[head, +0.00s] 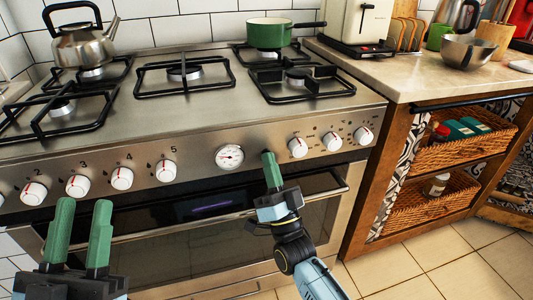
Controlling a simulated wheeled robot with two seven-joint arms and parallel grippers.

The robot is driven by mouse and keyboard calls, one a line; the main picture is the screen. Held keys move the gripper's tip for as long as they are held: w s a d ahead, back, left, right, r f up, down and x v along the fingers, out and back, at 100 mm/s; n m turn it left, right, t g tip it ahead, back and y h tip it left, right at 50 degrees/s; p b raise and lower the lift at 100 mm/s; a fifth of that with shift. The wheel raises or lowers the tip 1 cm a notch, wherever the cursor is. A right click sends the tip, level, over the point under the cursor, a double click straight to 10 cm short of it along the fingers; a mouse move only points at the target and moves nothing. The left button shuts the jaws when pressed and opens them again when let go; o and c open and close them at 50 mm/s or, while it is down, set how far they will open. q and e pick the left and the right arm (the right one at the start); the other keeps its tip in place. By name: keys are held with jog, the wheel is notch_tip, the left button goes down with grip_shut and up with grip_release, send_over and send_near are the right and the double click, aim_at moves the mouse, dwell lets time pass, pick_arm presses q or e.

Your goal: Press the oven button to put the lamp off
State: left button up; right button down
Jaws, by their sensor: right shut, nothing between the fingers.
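The steel oven (205,272) has a front panel with white knobs and a round dial (229,157). My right gripper (269,156) is shut and empty, its green fingertips over the panel between the dial and a knob (298,147). I cannot tell whether they touch the panel. I cannot make out the oven button; the fingers hide that bit of panel. A faint purple glow (211,203) shows in the dark oven window; I cannot tell whether it is the lamp. My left gripper (83,204) is open and empty in front of the oven's left part, its two green fingers apart.
The oven's handle bar (325,190) crosses its front, close to my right gripper. A kettle (84,45) and a green pan (269,34) stand on the hob. Wooden shelving with wicker baskets (432,203) is on the right. The tiled floor (430,268) there is clear.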

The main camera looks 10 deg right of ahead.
jog(key=shift+s, duration=0.1)
jog(key=shift+s+p, duration=0.35)
jog(key=shift+s, duration=0.1)
jog(key=s+p, duration=0.3)
jog(key=s, duration=0.3)
jog(key=shift+d, duration=0.1)
dwell(0.3)
